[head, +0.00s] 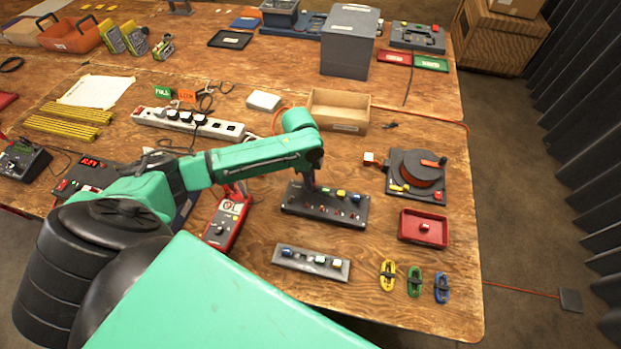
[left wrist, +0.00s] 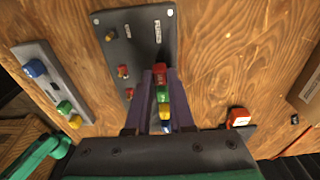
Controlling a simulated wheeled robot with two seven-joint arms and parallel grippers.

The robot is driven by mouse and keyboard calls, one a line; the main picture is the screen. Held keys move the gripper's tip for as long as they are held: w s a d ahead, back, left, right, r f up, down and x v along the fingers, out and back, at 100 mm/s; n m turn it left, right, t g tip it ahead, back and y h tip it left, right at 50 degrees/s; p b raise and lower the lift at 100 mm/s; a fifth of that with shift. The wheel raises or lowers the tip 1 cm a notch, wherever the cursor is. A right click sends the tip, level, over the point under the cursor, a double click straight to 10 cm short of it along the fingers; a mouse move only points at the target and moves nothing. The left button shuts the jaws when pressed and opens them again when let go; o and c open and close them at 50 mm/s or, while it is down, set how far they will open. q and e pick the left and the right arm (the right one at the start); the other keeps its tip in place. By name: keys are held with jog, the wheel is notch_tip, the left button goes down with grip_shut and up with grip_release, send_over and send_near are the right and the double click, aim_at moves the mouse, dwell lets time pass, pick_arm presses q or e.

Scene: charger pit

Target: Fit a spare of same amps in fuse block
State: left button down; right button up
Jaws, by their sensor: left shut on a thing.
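The dark fuse block (head: 325,212) lies on the bench, with green (head: 326,190), yellow (head: 341,193) and blue (head: 356,198) fuses showing in its row. My left gripper (head: 311,186) is at the left end of this row. In the left wrist view, its fingers (left wrist: 160,78) are shut on a red fuse (left wrist: 160,72), in line with the others. I cannot tell whether the red fuse is fully seated. The grey spare rack (head: 312,263) holds a blue fuse (left wrist: 35,67), a green fuse (left wrist: 64,107) and a yellow fuse (left wrist: 75,121), with a gap after the blue. My right gripper is not in view.
A red tray (head: 424,241) at the right holds a small red-and-white piece (head: 424,227). A red multimeter (head: 227,222) lies left of the block. A reel device (head: 416,168) and a wooden box (head: 338,122) stand beyond. Coloured cable loops (head: 414,282) lie near the front edge.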

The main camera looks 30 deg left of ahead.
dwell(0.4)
pick_arm(q)
jog(key=shift+p, duration=0.35)
jog(key=shift+f, duration=0.45)
dwell(0.5)
jog(key=shift+p, duration=0.35)
jog(key=shift+f, duration=0.25)
dwell(0.8)
jog(key=c, duration=0.7)
grip_release()
